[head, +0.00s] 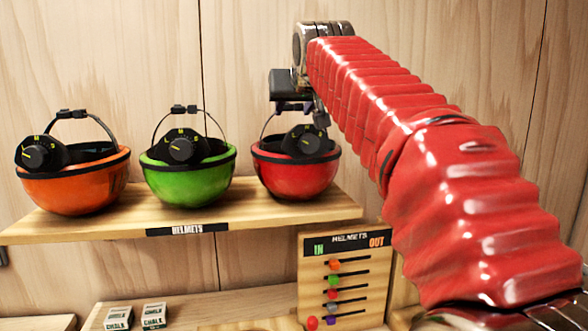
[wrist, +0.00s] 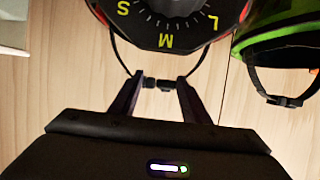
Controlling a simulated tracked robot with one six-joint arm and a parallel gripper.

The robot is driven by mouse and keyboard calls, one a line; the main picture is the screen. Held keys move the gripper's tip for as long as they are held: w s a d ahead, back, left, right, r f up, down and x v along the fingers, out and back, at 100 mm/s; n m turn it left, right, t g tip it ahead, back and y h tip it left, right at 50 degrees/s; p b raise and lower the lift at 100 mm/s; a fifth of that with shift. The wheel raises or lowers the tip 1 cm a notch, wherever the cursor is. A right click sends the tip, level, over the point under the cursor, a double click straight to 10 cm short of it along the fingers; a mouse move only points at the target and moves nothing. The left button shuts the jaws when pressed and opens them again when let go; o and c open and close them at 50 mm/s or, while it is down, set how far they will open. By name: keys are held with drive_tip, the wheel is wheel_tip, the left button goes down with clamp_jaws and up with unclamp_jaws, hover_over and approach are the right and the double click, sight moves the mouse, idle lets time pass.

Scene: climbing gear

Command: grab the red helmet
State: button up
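The red helmet (head: 292,178) sits upside down on the wooden shelf, at the right of the row. Its black dial (head: 306,141) faces forward and its strap stands up in a loop. In the wrist view its dial (wrist: 165,22) fills the top middle, and the strap's buckle (wrist: 158,83) shows between my fingertips. My gripper (wrist: 160,80) is open, with a finger on each side of the buckle. I cannot tell whether either finger touches it. In the head view my gripper (head: 292,104) is just above the helmet and hides the top of the strap.
A green helmet (head: 188,185) and an orange helmet (head: 75,190) sit to the left on the shelf (head: 270,213). Below are chalk boxes (head: 153,314) and an in/out board (head: 313,283) with coloured beads. A wooden wall stands behind.

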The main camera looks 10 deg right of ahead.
clamp_jaws()
idle(0.5)
drive_tip(key=shift+s+r, duration=0.2)
drive_tip(key=shift+r, duration=3.35)
drive_tip(key=s, duration=1.9)
drive_tip(key=shift+s, duration=0.35)
